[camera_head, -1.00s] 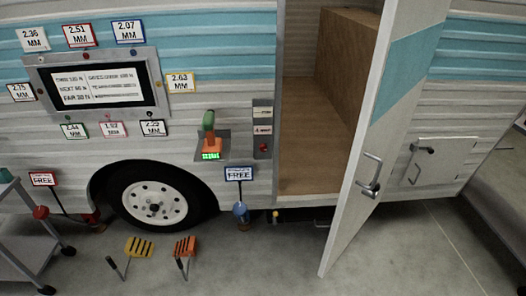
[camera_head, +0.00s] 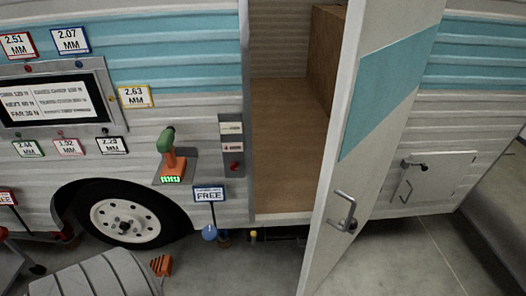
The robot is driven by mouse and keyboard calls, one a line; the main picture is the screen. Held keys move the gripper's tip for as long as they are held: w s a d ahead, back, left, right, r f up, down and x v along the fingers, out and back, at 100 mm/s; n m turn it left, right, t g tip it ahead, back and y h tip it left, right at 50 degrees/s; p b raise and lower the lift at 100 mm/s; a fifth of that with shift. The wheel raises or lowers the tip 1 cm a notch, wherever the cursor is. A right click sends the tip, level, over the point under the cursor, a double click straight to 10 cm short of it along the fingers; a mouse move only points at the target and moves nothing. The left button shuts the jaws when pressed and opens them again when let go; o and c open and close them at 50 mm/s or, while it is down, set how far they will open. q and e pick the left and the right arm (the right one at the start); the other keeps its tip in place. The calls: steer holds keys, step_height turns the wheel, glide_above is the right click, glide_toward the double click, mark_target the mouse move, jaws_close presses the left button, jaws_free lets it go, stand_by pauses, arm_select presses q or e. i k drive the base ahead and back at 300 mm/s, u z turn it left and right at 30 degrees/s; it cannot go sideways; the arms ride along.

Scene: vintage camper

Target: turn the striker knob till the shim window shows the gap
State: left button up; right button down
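A narrow grey panel (camera_head: 231,145) is fixed on the camper wall just left of the open doorway. It carries a pale upper plate (camera_head: 231,128), a lower plate (camera_head: 232,147) with red marking, and a small red knob (camera_head: 234,166) at the bottom. This knob looks like the striker knob. I cannot tell which plate is the shim window, and the markings are too small to read. The camper door (camera_head: 368,130) stands open to the right of the doorway. Neither gripper is in view, and nothing is seen touching the knob.
A green and orange handheld tool (camera_head: 170,155) with a lit green display sits left of the panel. A FREE sign (camera_head: 209,194) stands below. Gap cards, one reading 2.63 MM (camera_head: 135,96), surround a wall screen (camera_head: 48,100). An orange wedge (camera_head: 161,265) lies by the wheel (camera_head: 125,220).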

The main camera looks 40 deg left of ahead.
mark_target(235, 165)
steer(key=u, duration=0.3)
steer(key=i, duration=0.9)
steer(key=u, duration=0.6)
